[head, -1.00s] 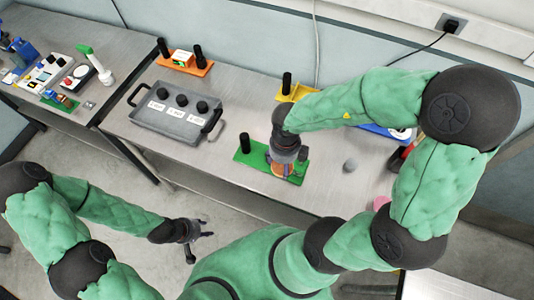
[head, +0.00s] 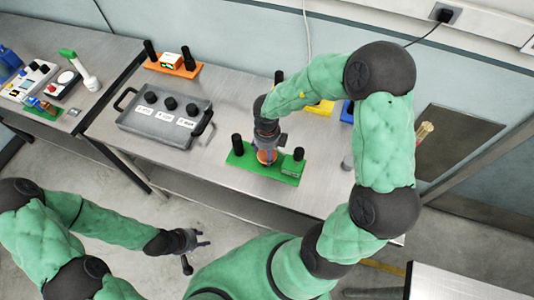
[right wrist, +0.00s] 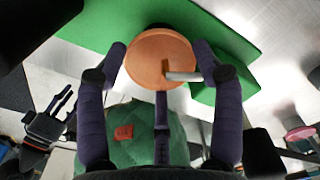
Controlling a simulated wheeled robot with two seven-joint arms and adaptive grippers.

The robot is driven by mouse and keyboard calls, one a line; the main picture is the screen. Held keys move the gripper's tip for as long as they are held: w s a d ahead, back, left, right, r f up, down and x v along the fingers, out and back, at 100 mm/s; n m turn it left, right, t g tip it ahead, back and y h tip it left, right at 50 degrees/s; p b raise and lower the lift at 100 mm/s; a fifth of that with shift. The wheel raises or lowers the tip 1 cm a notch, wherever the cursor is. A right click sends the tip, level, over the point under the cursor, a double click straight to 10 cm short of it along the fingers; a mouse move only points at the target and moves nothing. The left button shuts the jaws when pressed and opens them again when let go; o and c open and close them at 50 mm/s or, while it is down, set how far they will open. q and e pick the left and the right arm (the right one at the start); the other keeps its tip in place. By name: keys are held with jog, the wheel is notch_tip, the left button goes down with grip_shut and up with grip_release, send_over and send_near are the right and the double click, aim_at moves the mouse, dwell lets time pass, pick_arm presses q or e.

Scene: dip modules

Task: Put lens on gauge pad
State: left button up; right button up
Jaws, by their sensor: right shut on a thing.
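The green board (head: 240,161) lies on the bench with a black post near each end. My right gripper (head: 267,153) points down over its middle. It is shut on an orange round piece (right wrist: 160,57), which shows between the fingers in the right wrist view with a light grey bar across one side. I cannot tell whether this piece is the lens, or whether it touches the board. No part is clearly recognisable as the gauge pad. My left gripper (head: 190,243) is empty with fingers spread, away from the bench.
A grey tray (head: 148,127) with three labelled black knobs stands left of the board. An orange board (head: 155,66) with black posts and a lit device is behind. A yellow piece (head: 322,107) is near my right arm.

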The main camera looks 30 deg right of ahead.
jog(key=shift+f, duration=0.5)
jog(key=shift+r, duration=0.15)
jog(key=o, duration=0.9)
jog(key=shift+o, duration=0.2)
jog(key=shift+r, duration=0.1)
notch_tip(320, 180, up, 12)
jog(key=p, duration=0.4)
